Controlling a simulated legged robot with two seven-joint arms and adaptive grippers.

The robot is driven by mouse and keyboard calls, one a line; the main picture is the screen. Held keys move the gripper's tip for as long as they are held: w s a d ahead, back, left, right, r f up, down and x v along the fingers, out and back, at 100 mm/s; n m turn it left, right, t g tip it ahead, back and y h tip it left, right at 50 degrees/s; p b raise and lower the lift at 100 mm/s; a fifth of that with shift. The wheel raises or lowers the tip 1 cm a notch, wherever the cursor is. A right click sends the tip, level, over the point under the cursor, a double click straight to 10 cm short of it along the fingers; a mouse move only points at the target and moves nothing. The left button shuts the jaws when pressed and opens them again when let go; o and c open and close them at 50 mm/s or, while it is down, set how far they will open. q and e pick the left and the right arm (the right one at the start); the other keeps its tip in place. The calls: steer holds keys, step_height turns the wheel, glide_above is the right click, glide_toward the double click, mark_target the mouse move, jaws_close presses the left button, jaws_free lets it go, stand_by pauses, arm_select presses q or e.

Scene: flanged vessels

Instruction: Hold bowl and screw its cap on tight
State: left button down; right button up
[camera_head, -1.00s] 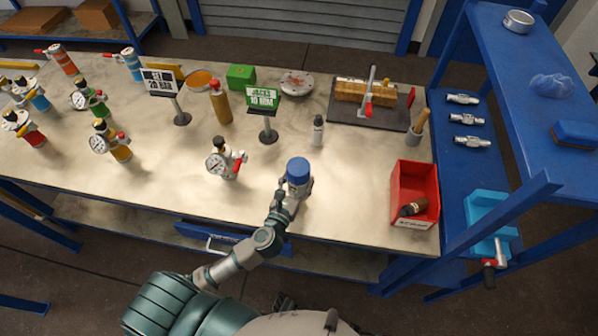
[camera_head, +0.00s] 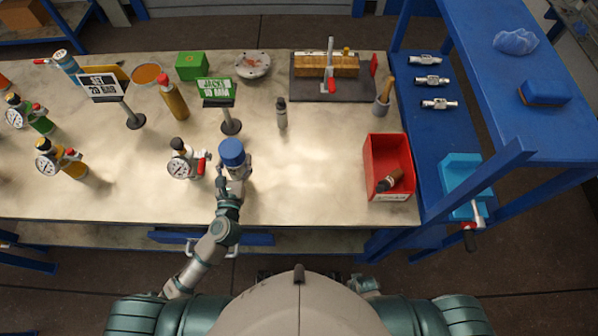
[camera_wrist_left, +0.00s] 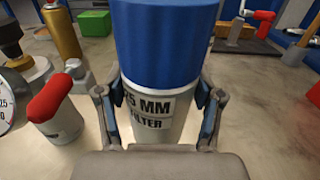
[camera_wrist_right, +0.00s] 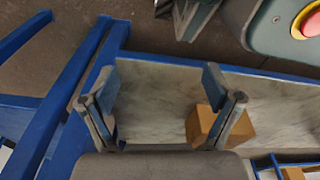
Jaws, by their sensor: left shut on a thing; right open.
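The bowl is a pale grey cylinder labelled "25 MM FILTER" (camera_wrist_left: 158,118), upright at the bench's front in the head view (camera_head: 241,174). A blue cap (camera_wrist_left: 170,42) sits on top of it, also seen in the head view (camera_head: 232,152); how tight it is cannot be told. My left gripper (camera_wrist_left: 160,112) is shut around the grey body below the cap, one finger on each side. My right gripper (camera_wrist_right: 160,82) is open and empty in its wrist view, low beside blue framing. It is not seen in the head view.
A gauge regulator with red knob (camera_head: 184,162) stands just left of the bowl. A small grey bottle (camera_head: 281,113) and a green sign (camera_head: 216,90) stand behind. A red bin (camera_head: 373,170) is to the right; bench between is clear. A brown box (camera_wrist_right: 201,126) lies near my right gripper.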

arm_select(q)
steer(key=s+d+m+h+b, duration=0.1)
steer(key=s+d+m+h, duration=0.1)
steer(key=s+d, duration=0.4)
steer(key=s+d+m+g+h+b, duration=0.1)
steer(key=s+d+h, duration=0.3)
steer(key=d, duration=0.9)
steer(key=s+m, duration=0.1)
steer(key=s, duration=0.1)
steer(key=shift+s+b, duration=0.4)
arm_select(e)
steer(key=w+r, duration=0.4)
steer(key=r, duration=0.3)
steer(key=shift+a, duration=0.2)
steer(key=shift+r, duration=0.1)
arm_select(q)
steer(key=w+f, duration=0.1)
steer(key=w, duration=1.5)
steer(key=shift+f, duration=0.25)
arm_select(e)
steer(key=shift+w+r, duration=0.35)
steer(key=shift+r, duration=0.4)
